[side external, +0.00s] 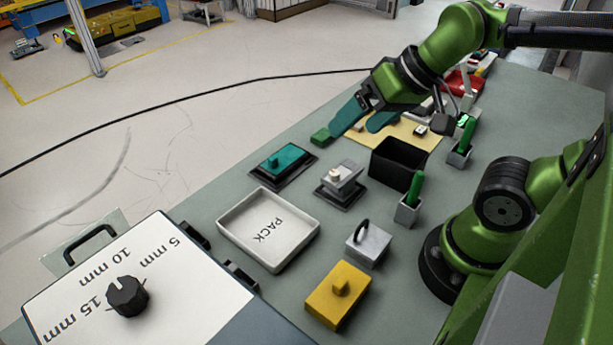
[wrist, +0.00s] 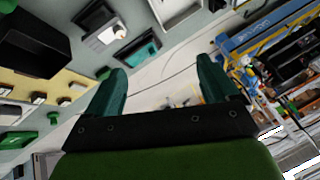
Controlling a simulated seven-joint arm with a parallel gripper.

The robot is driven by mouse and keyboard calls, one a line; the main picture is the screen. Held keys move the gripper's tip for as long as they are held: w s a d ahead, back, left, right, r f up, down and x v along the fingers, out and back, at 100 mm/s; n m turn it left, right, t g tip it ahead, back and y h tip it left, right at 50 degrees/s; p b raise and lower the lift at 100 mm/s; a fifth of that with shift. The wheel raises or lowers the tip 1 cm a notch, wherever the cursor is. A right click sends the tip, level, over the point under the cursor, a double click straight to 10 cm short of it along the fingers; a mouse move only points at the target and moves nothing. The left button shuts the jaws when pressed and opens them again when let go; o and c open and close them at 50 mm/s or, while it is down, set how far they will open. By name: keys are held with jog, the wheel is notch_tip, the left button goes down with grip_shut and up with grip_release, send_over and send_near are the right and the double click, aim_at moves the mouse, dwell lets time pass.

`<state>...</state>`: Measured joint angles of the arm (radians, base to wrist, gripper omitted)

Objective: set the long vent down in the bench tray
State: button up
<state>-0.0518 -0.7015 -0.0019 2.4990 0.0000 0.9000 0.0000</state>
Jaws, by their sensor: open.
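My gripper (side external: 355,128) is open and empty, held above the bench near its far left edge; its two teal fingers are spread in the wrist view (wrist: 160,65). A white tray (side external: 233,231) marked PACK stands on the bench, empty; part of it shows in the wrist view (wrist: 175,14). I cannot tell for sure which piece is the long vent. A teal piece with a knob (side external: 281,160) sits on a dark base, and a grey piece with a light knob (side external: 344,176) sits on another beside it. A small green block (side external: 320,136) lies below the fingers.
A black open box (side external: 397,165) stands right of the grey piece. A tan mat (side external: 408,140) holds small parts. Green-handled pieces stand in grey holders (side external: 407,211). A grey block with a loop (side external: 368,245) and a yellow block (side external: 338,296) are nearer. A dial panel (side external: 190,285) is at front left.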

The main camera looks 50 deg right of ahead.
jog(key=w+a+f+n+g, duration=0.1)
jog(key=a+f+n+g, duration=0.3)
jog(key=f, duration=0.2)
jog(key=n+g+h, duration=0.4)
jog(key=n+h, duration=0.8)
jog(key=n, duration=0.1)
send_near(331, 178)
jog(key=s+f, duration=0.1)
jog(key=f, duration=0.1)
jog(key=s+f, duration=0.1)
jog(key=f, duration=0.1)
jog(key=s+f, duration=0.1)
jog(key=f, duration=0.1)
jog(key=shift+s, duration=0.3)
jog(key=w+n+h, duration=0.1)
jog(key=w+r+n+h, duration=0.1)
jog(key=w+n+t+h, duration=0.1)
jog(key=shift+d+r+h, duration=0.3)
jog(key=shift+r+h, duration=0.1)
jog(key=shift+n, duration=0.5)
jog(key=x, duration=0.6)
jog(key=shift+s+d, duration=0.15)
jog(key=shift+d, duration=0.3)
jog(key=shift+x, duration=2.6)
jog(key=shift+f, duration=0.2)
jog(key=c, duration=1.2)
jog(key=shift+o, duration=0.2)
jog(key=shift+r, duration=0.1)
